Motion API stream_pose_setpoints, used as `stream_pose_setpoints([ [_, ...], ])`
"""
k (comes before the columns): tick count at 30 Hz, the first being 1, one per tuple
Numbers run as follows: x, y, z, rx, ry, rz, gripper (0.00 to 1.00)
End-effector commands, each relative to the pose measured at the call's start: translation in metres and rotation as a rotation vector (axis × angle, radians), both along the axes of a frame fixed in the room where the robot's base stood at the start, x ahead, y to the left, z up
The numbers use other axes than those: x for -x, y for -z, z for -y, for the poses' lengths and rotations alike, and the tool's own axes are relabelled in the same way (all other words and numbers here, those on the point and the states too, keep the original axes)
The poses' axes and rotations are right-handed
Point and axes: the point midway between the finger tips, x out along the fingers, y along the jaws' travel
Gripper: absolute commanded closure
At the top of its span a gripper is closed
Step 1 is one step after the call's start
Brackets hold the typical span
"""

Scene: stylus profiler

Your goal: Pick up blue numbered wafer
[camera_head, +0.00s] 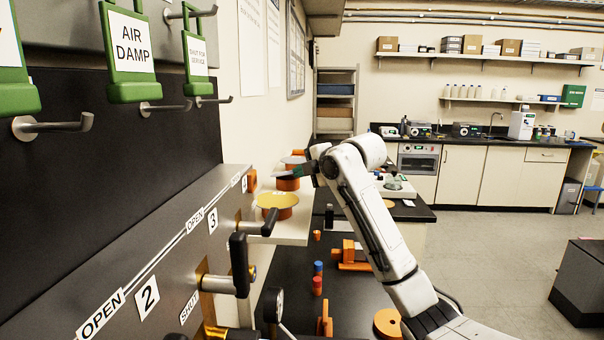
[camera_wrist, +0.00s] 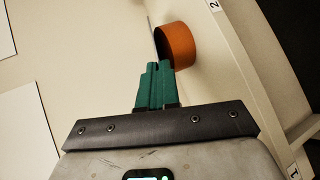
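My gripper (camera_head: 307,171) reaches over the far orange pedestal (camera_head: 288,184) in the head view. In the wrist view its green fingers (camera_wrist: 158,68) are close together, pointing at this orange pedestal (camera_wrist: 178,46). A thin dark edge (camera_wrist: 151,30) shows at the pedestal's top face. It may be the blue wafer seen edge-on, but its colour and number are not readable. The fingertips are right by that edge; whether they hold it is hidden.
A gold disc (camera_head: 278,200) lies on a nearer orange pedestal on the white bench. A grey panel (camera_head: 150,270) with black-handled levers stands close on the left. Red and blue cylinders (camera_head: 318,277) stand on the black bench below my arm. Open floor lies to the right.

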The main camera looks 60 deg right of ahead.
Motion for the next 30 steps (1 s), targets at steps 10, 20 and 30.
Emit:
stream_pose_setpoints([
  [10,0.033,-0.012,-0.013,-0.002,0.002,-0.001,1.00],
  [20,0.072,-0.029,-0.029,0.001,0.001,0.001,1.00],
  [30,0.113,-0.046,-0.046,0.001,0.001,0.002,1.00],
])
